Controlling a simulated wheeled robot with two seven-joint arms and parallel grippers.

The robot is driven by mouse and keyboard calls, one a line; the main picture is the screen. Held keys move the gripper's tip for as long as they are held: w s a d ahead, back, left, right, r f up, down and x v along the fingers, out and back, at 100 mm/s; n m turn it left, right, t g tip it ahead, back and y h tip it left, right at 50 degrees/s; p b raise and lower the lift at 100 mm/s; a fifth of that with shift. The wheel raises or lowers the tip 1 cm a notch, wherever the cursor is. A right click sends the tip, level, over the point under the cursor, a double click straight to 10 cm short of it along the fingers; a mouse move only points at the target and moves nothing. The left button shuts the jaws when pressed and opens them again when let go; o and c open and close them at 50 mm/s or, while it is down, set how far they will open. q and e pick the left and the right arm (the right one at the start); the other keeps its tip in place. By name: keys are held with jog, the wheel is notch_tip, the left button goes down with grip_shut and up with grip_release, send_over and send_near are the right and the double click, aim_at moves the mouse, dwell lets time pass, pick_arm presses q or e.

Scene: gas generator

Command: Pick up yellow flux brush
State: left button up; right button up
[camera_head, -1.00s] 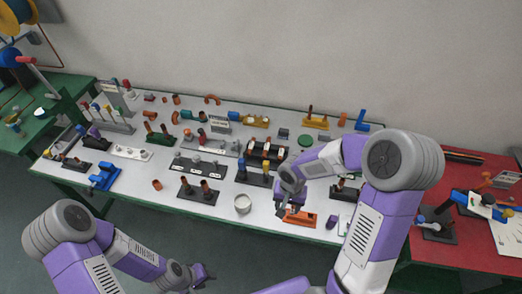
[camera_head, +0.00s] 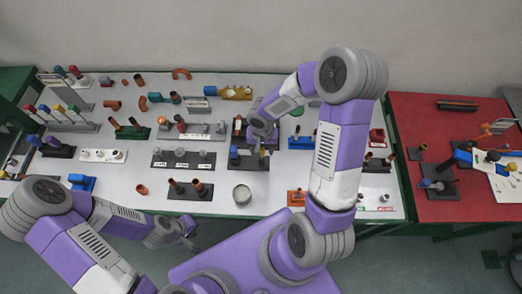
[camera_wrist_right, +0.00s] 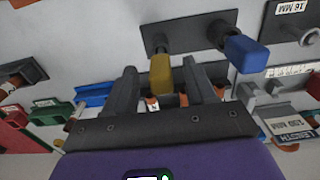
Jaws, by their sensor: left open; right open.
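The yellow flux brush (camera_wrist_right: 160,74) stands in a dark two-place holder (camera_wrist_right: 190,32), with a blue-handled brush (camera_wrist_right: 246,53) to its right in the right wrist view. My right gripper (camera_head: 262,143) is open over this holder, and its fingers show on both sides of the yellow handle in the wrist view. The fingers look apart from the handle, and the gripper is empty. In the head view the holder (camera_head: 240,162) is partly covered by the gripper, and the yellow brush is mostly hidden. My left gripper (camera_head: 188,236) is open and empty, in front of the table's near edge.
The light table (camera_head: 215,205) carries several holders with fittings and tools. A dark holder with two copper-brown pieces (camera_head: 188,190) and a grey cup (camera_head: 242,194) stand near the front. An orange block (camera_head: 296,197) lies to the right of the cup. A red table (camera_head: 425,115) adjoins at the right.

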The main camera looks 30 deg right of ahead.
jog(key=shift+w+f, duration=0.15)
jog(key=shift+f, duration=1.4)
jog(key=shift+c, duration=0.4)
jog(key=c, duration=0.8)
jog(key=shift+r, duration=0.1)
notch_tip(320, 180, up, 10)
jog(key=shift+p, duration=0.7)
